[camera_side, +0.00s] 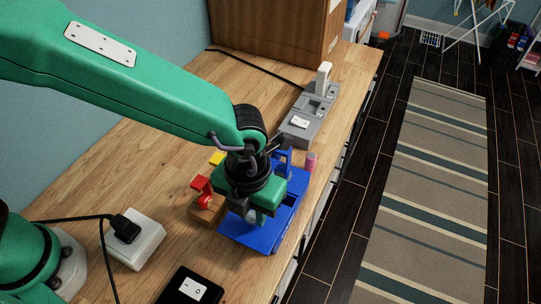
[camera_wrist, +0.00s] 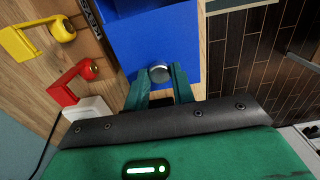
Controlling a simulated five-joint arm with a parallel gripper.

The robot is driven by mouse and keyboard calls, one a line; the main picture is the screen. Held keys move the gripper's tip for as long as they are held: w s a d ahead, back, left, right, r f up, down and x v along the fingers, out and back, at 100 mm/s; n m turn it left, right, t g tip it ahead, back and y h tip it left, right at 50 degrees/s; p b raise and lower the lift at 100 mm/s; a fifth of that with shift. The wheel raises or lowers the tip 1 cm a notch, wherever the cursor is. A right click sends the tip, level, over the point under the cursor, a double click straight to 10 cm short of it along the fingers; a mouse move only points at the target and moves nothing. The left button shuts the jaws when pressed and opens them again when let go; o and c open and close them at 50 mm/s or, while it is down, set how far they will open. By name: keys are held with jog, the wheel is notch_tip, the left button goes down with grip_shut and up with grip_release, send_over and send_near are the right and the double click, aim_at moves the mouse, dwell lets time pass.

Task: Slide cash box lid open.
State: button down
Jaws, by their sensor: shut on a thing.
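The blue cash box (camera_side: 285,222) stands near the front edge of the wooden counter, partly hidden by my arm in the side view. Its blue lid (camera_wrist: 150,38) fills the top middle of the wrist view. A round silver knob (camera_wrist: 159,72) on the lid sits between my gripper's (camera_wrist: 159,80) green fingers, which are shut on it. In the side view my gripper (camera_side: 254,212) is low over the box, and the knob is hidden there. I cannot tell how far the lid is open.
Red (camera_side: 202,185) and yellow (camera_side: 217,158) handled parts stand left of the box. A pink cylinder (camera_side: 310,162) is close to its right. A grey fixture (camera_side: 300,122) stands behind it. A white socket block (camera_side: 136,240) and black switch (camera_side: 190,290) lie at front left.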

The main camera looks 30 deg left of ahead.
jog(key=shift+s, duration=2.6)
dwell(0.5)
jog(key=c, duration=1.4)
grip_release()
jog(key=shift+c, duration=0.2)
jog(key=shift+r, duration=0.15)
jog(key=shift+r, duration=2.85)
